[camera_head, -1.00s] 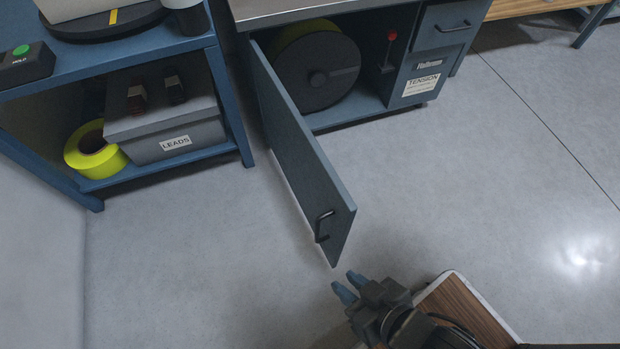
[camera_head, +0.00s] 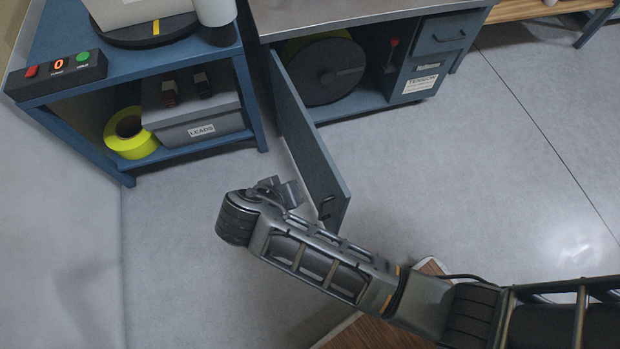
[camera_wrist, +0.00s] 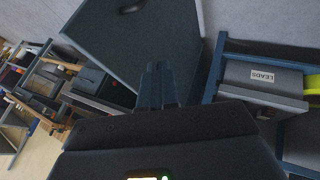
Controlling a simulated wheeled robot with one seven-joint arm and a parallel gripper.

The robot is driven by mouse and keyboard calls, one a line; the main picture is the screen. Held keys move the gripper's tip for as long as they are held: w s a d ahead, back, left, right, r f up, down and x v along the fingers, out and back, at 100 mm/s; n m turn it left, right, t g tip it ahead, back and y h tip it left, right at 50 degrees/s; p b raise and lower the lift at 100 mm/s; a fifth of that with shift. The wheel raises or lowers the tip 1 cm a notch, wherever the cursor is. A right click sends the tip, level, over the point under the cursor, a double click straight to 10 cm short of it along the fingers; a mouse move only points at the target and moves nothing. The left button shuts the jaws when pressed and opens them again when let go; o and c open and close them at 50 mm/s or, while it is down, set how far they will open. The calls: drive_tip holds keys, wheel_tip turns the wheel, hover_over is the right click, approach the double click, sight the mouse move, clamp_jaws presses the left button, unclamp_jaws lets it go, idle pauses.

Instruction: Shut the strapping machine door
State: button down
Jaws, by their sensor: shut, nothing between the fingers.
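The strapping machine door (camera_head: 310,155) is a blue-grey panel standing wide open, swung out from the cabinet's left edge. Its dark bar handle (camera_head: 326,207) is near the free end. In the wrist view the door (camera_wrist: 145,45) fills the upper middle, with the handle (camera_wrist: 131,7) at the top edge. My gripper (camera_head: 291,192) is on the left of the door, on the handle side. Its fingers (camera_wrist: 158,82) are together and empty, pointing towards the door face. I cannot tell whether they touch it. My forearm hides part of the floor and the door's lower end.
The machine cabinet (camera_head: 415,30) holds a dark reel (camera_head: 325,72) and a red-knobbed lever (camera_head: 391,50). A blue shelf unit (camera_head: 128,165) with a LEADS box (camera_head: 195,125) and yellow roll (camera_head: 130,133) stands left. The floor right of the door is clear.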

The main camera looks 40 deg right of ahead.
drive_tip(key=b, duration=0.2)
approach(323, 177)
wheel_tip(323, 177, down, 4)
drive_tip(key=w+a, duration=0.1)
drive_tip(key=w, duration=0.1)
drive_tip(key=d, duration=0.2)
drive_tip(key=s+d+r, duration=0.1)
drive_tip(key=shift+d+p, duration=0.2)
drive_tip(key=shift+p, duration=0.2)
